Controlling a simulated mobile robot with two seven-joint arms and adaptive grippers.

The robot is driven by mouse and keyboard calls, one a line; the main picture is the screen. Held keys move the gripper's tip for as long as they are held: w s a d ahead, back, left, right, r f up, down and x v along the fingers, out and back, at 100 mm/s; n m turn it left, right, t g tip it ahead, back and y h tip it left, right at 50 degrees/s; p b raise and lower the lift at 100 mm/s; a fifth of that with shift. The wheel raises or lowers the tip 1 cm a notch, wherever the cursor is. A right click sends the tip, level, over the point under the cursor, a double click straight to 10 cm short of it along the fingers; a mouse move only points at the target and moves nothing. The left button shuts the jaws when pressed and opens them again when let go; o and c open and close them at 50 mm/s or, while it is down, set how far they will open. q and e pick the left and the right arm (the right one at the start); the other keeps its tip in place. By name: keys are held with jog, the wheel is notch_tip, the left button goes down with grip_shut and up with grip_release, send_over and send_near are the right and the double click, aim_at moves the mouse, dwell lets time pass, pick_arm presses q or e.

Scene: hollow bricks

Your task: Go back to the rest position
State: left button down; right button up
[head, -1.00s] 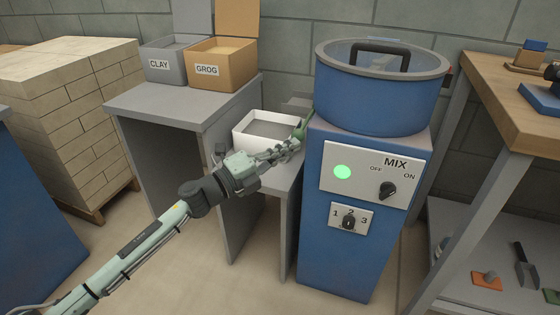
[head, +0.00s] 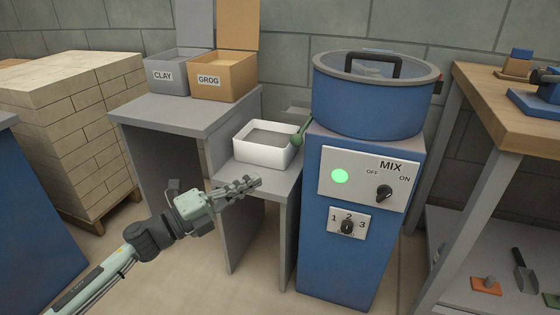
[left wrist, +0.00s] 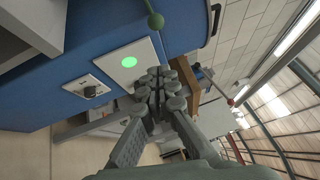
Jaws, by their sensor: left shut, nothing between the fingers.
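My left gripper (head: 254,181) is shut and empty. It hangs in the air in front of the small grey stand (head: 284,185) and to the left of the blue mixer (head: 352,262). In the left wrist view its closed fingers (left wrist: 165,78) meet in the middle, with nothing between them. That lever also shows in the left wrist view (left wrist: 155,20). My right gripper is not in view.
A white tray (head: 250,155) of grey material stands on the stand. CLAY (head: 167,78) and GROG (head: 226,88) boxes sit open on a taller table. The mixer's green light (head: 340,176) glows. A brick stack (head: 65,105) is at left, a wooden bench (head: 500,105) at right.

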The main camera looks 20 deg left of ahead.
pick_arm(q)
jog(key=a+f+n+t+y+p, duration=0.2)
jog(key=a+f+n+y, duration=0.45)
jog(key=n+y, duration=0.45)
jog(key=s+a+f+n+g+y+p, duration=0.25)
jog(key=s+f+n+g, duration=0.3)
jog(key=f+n, duration=0.35)
jog(key=s+d+f+n+g, duration=0.2)
jog(key=s+f+g, duration=0.2)
jog(key=s, duration=0.5)
jog(key=s+d+f+n+g+p, duration=0.1)
jog(key=s+d+f+n+g, duration=0.2)
jog(key=s+f+g, duration=0.2)
jog(key=s+f, duration=0.3)
jog(key=s, duration=0.2)
jog(key=shift+d, duration=0.15)
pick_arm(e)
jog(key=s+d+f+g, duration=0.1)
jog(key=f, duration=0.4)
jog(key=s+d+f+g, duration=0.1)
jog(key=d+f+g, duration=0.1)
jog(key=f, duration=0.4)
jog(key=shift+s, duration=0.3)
pick_arm(q)
jog(key=c, duration=2.3)
grip_release()
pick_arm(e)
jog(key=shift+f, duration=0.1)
